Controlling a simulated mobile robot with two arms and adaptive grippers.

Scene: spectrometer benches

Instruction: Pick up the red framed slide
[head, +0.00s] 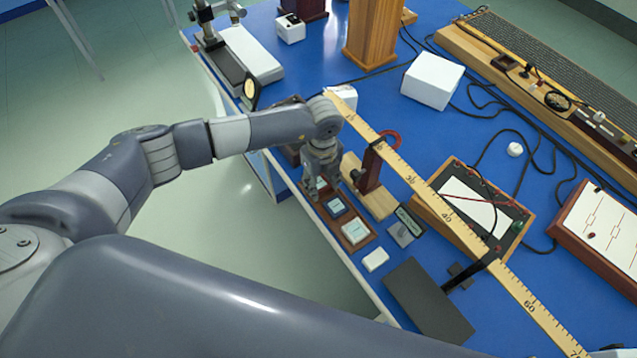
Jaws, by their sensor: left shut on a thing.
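My left gripper (322,182) points down over the far end of a brown wooden slide tray (362,245) near the bench's front edge. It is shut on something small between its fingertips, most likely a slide. The fingers cover most of it, so I cannot make out its frame colour or whether it is clear of the tray. No red frame shows clearly. My right gripper is not in view.
A long yellow ruler (445,210) crosses the blue bench beside the gripper. A white block (375,260), a small grey plate (405,228) and a dark panel (428,300) lie nearer.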

